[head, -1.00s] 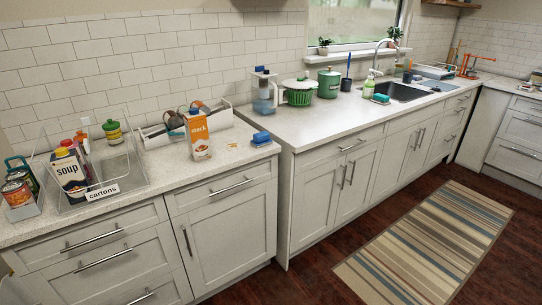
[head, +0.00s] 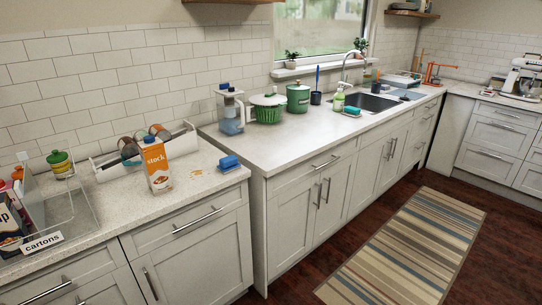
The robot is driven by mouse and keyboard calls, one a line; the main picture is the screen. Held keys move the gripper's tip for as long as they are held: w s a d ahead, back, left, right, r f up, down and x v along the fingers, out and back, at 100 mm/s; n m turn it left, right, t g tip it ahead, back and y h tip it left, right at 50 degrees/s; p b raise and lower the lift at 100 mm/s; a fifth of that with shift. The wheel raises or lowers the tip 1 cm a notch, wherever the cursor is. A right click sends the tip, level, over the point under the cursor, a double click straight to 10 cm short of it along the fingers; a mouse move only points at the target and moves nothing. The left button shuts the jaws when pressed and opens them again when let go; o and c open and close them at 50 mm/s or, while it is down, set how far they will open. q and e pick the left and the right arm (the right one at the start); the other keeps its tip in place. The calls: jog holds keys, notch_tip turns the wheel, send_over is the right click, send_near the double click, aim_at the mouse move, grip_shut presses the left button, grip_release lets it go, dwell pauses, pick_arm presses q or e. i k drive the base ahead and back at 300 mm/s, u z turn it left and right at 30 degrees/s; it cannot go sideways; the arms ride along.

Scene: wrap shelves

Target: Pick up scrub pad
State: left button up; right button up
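A small blue scrub pad (head: 229,162) lies on the left counter near its right front corner, right of an orange and white stock carton (head: 157,165). Another pad, teal-green (head: 352,110), sits beside the sink near a green soap bottle (head: 339,99). I cannot tell from the frame which pad the task names. Neither of my grippers shows in the head view.
A wire bin labelled cartons (head: 75,222) stands at the left, with a soup carton (head: 10,222) in it. A white caddy (head: 110,168) is behind the stock carton. A pitcher (head: 231,112), green colander (head: 268,112) and canister (head: 298,97) line the back. The striped rug (head: 405,245) lies on open floor.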

aim_at(228, 164)
jog(key=z, duration=0.1)
jog(key=i, duration=0.85)
jog(key=u, duration=0.75)
jog(key=i, duration=0.55)
jog(key=u, duration=0.55)
